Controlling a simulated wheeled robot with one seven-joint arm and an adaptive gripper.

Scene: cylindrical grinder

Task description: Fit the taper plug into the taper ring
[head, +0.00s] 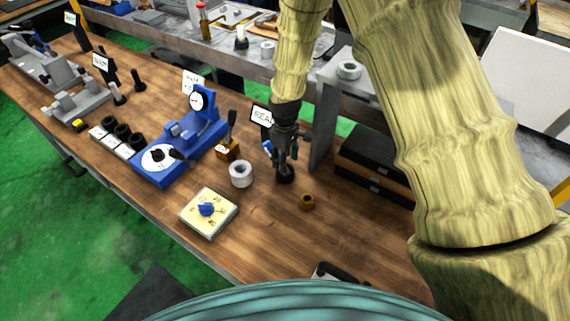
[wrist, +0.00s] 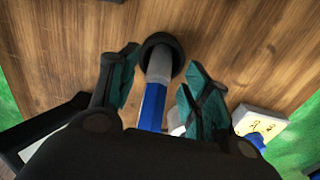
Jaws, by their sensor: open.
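My gripper (head: 285,157) points down over the table, with its fingers apart; in the wrist view the open fingers (wrist: 160,72) stand on both sides of the taper plug. The plug has a blue handle (wrist: 152,105) and a grey metal end (wrist: 159,65). Its grey end reaches a black ring-shaped piece (wrist: 174,42) on the table, which also shows in the head view (head: 286,176) under my gripper. I cannot tell how deep the end sits, or whether this piece is the taper ring or a stand. The handle's upper end is hidden by my gripper.
A white ring (head: 240,180) and a small brown ring (head: 306,202) stand nearby. A square dial plate (head: 193,222) lies in front, and a blue gauge stand (head: 165,167) is to the left. A grey shelf upright (head: 322,130) and dark cases (head: 372,178) are close on the right.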

